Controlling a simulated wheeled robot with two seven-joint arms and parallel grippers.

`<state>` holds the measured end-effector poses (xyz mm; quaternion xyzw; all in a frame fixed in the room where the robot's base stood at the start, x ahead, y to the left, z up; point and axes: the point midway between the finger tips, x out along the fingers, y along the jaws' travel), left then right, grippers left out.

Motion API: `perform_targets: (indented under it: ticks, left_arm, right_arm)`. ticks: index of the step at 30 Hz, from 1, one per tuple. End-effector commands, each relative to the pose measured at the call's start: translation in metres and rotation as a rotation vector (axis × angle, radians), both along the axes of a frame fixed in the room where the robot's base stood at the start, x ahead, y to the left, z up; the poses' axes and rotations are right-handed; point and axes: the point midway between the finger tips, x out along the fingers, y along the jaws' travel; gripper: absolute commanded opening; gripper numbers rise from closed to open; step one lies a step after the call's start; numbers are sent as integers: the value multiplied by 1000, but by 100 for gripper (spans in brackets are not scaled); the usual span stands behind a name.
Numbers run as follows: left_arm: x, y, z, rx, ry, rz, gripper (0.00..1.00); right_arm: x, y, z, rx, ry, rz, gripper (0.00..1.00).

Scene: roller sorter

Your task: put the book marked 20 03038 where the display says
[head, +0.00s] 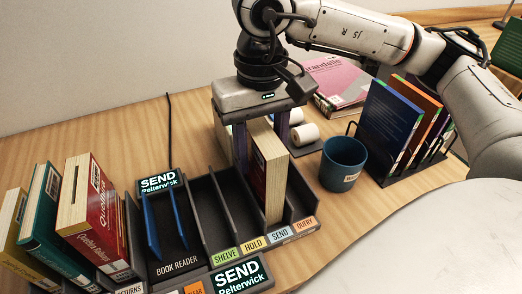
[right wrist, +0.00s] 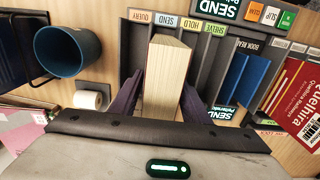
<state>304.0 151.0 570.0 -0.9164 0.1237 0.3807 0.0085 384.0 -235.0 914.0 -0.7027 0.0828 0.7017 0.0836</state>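A thick book (head: 268,170) with a red cover, cream pages and a white label stands upright in the slot behind the SEND label (head: 280,233); its number is too small to read. My right gripper (head: 262,135) is over it from above, with its purple fingers on either side, appearing closed on it. In the right wrist view the book's pages (right wrist: 166,75) lie between the fingers, in line with SEND. The display (head: 240,277) reads SEND Pelterwick, as does a second screen (head: 158,183) at the back. My left gripper is not in view.
The sorter also has SHELVE (head: 225,253), HOLD (head: 253,242) and QUERY (head: 304,224) slots. Several books (head: 92,205) stand at left by the book reader (head: 178,265). A blue cup (head: 343,165), paper rolls (head: 304,134) and a book rack (head: 410,172) are at right.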

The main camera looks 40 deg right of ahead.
Motion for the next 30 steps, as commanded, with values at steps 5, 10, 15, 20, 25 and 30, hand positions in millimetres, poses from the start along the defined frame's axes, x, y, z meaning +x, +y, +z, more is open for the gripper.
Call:
perform_targets:
  ticks: [5,10,15,20,25,30]
  left_arm:
    - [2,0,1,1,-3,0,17]
    - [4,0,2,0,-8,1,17]
    - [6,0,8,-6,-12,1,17]
    - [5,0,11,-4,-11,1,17]
    - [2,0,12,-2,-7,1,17]
    - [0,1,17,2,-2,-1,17]
  right_arm:
    - [0,0,0,0,0,0,51]
    - [-1,0,-1,-1,3,0,51]
    - [1,0,15,0,-1,0,51]
    - [1,0,49,0,-3,1,51]
    - [0,1,80,2,-1,0,51]
    - [0,0,101,0,-1,-1,51]
